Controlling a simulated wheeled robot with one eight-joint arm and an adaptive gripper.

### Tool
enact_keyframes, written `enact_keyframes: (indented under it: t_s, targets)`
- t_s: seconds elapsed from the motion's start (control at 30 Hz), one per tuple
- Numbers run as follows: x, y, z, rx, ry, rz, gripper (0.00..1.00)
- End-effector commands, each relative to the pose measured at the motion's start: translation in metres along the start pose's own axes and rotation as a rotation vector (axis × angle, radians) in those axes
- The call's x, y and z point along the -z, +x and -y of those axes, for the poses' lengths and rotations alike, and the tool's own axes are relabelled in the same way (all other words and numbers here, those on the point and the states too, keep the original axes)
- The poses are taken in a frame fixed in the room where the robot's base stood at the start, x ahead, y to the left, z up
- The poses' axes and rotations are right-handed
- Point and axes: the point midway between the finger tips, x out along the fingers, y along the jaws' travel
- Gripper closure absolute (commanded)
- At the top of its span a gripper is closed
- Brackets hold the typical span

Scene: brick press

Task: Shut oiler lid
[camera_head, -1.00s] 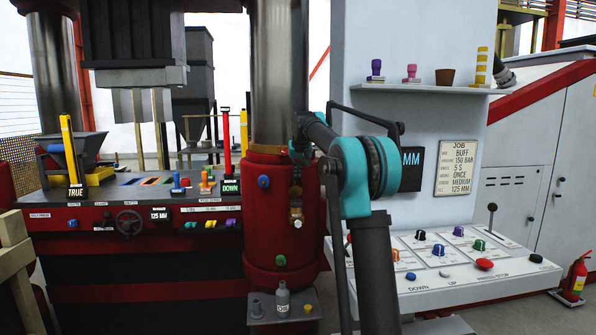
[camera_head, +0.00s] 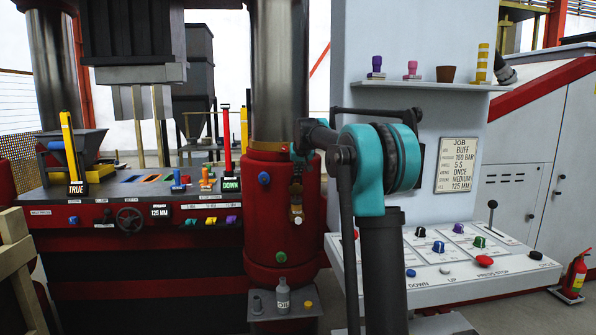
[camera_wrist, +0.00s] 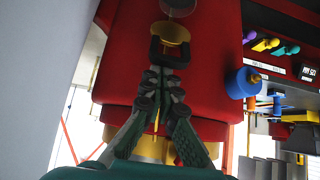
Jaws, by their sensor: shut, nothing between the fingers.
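The oiler (camera_head: 297,209) is a small brass fitting on the front of the red column (camera_head: 259,225), with a pale round part below it. In the wrist view, a brass disc of the oiler (camera_wrist: 172,33) shows at the top, with a dark bracket-like loop around its near side. My gripper (camera_wrist: 161,72) is shut and empty, its fingertips together just at this loop. I cannot tell whether they touch it. In the head view, my gripper is small and dark just above the oiler. The lid's position is not clear.
A blue knob (camera_head: 264,179) juts from the column beside the oiler. A green knob (camera_head: 281,257) sits lower. An oil bottle (camera_head: 283,296) stands on a small ledge below. The white control console (camera_head: 450,275) is close on the right.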

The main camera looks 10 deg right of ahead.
Motion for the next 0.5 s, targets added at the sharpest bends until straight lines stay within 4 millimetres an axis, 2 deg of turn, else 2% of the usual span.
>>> enact_keyframes:
  t_s: [0.5]
  targets:
    - [-0.054,-0.013,0.000,0.001,-0.002,-0.426,1.00]
